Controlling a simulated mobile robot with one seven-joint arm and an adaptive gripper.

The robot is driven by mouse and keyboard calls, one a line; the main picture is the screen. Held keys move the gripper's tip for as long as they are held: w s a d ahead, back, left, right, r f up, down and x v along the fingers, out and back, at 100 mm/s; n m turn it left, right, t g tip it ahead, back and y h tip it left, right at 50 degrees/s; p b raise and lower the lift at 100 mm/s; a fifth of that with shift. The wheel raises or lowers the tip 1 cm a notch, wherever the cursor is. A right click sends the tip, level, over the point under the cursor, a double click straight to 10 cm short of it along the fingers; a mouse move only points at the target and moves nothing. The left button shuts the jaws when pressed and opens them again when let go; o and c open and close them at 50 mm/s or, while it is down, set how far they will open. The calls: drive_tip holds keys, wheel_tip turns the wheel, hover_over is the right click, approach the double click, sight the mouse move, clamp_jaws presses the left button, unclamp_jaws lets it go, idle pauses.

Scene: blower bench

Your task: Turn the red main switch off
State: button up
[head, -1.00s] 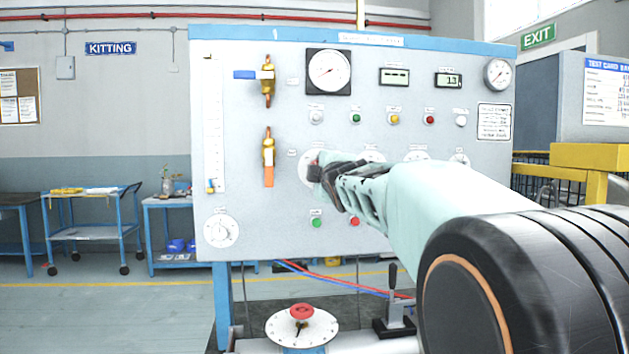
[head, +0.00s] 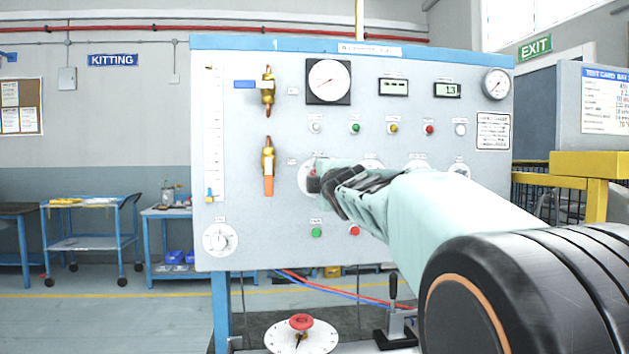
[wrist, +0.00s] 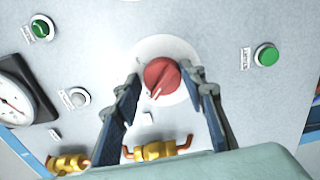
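The red main switch (wrist: 162,76) is a round red knob with a pale pointer line on a white round plate (wrist: 150,47) on the grey panel. In the wrist view my gripper (wrist: 160,75) has its two fingers apart, one on each side of the knob. The fingertips are at the knob's sides; whether they touch it I cannot tell. In the head view my gripper (head: 322,180) is at the panel and covers most of the switch. Only a bit of red (head: 313,184) and part of the plate show there.
A green START button (wrist: 267,54) is near the switch. Brass valves with a blue handle (head: 246,84) and an orange handle (head: 268,186) stick out left of my gripper. A red knob on a dial (head: 301,322) and an upright clamp lever (head: 393,286) stand below the panel.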

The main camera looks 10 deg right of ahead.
drive_tip(key=shift+o, duration=1.1)
drive_tip(key=shift+f, duration=0.1)
